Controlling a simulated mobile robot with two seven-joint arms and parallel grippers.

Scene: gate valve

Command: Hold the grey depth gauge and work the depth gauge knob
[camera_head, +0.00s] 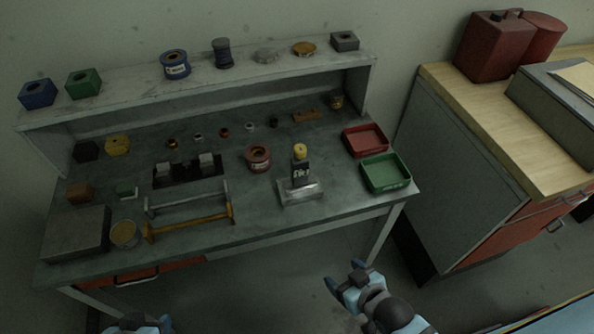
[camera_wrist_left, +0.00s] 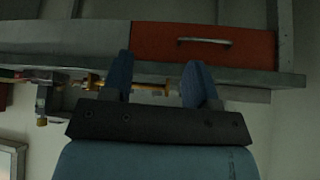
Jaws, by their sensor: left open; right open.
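The depth gauge (camera_head: 300,174) stands upright near the front right of the bench, with a dark labelled body on a light grey base (camera_head: 302,193). Its yellow knob (camera_head: 300,151) is on top. In the left wrist view, which looks upside down, what appears to be the gauge (camera_wrist_left: 45,98) is at far left. My left gripper (camera_head: 140,326) is at the bottom edge, before the bench and left of the gauge. Its open, empty fingers (camera_wrist_left: 160,80) show in the left wrist view. My right gripper (camera_head: 345,275) is open and empty, before the bench and right of the gauge.
Red (camera_head: 365,140) and green (camera_head: 386,173) trays lie right of the gauge. A raised shelf (camera_head: 205,85) runs along the back. A wooden-topped cabinet (camera_head: 520,150) stands right.

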